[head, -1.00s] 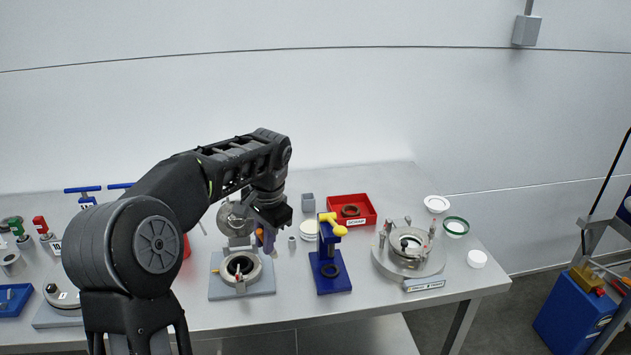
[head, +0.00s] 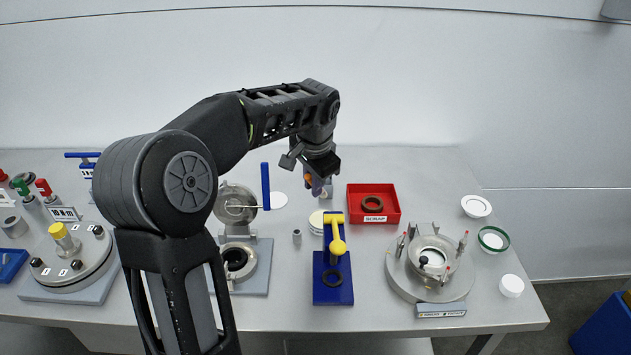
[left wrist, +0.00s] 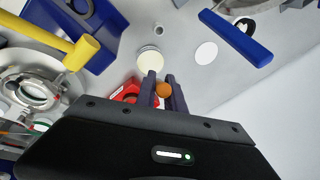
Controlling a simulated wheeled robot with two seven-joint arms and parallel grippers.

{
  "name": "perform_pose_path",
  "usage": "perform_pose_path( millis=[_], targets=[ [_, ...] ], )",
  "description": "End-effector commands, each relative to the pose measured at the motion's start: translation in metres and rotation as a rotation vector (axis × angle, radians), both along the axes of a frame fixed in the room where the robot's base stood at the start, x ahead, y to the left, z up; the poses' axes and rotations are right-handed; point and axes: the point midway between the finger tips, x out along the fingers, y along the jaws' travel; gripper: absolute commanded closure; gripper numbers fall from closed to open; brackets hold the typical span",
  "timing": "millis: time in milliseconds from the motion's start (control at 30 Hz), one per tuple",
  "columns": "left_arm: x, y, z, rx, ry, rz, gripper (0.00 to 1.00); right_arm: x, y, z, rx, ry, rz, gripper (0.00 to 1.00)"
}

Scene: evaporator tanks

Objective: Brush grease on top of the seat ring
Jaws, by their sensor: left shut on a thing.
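My left gripper (head: 318,183) is at the back of the bench, left of the red tray, fingers pointing down. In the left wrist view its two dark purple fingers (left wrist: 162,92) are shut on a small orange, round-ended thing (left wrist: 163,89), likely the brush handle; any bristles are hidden. A cream-topped round pot (head: 316,218) stands just in front. A round metal housing (head: 430,262) with upright pins holds a pale ring; I cannot tell whether this is the seat ring. My right gripper is not in view.
A blue stand with a yellow handle (head: 333,280) is front centre. A grey plate (head: 256,275) carries a ring housing with a raised round lid (head: 234,204) and blue lever (head: 265,186). The red scrap tray (head: 388,215) holds a dark ring. White dishes (head: 476,206) lie far right.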

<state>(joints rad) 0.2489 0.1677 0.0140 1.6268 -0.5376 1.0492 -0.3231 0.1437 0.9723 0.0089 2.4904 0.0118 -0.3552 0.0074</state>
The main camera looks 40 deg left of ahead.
Motion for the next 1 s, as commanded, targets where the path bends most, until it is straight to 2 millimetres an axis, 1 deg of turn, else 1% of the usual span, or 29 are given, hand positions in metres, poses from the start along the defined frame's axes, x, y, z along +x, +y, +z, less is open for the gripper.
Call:
perform_pose_path(
  millis=[167,500,633,800,1000],
  targets=[
    [0.0,0.0,-0.009,0.0,0.0,0.0,1.0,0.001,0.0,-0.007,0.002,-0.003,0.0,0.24],
    [0.0,0.0,-0.043,0.0,0.0,0.0,1.0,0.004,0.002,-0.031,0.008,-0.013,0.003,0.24],
    [0.0,0.0,-0.054,-0.001,0.0,0.0,1.0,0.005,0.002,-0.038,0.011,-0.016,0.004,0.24],
    [0.0,0.0,-0.06,0.0,0.0,0.0,1.0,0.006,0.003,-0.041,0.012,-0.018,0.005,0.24],
    [0.0,0.0,-0.06,0.0,0.0,0.0,1.0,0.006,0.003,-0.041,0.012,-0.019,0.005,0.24]
  ],
)
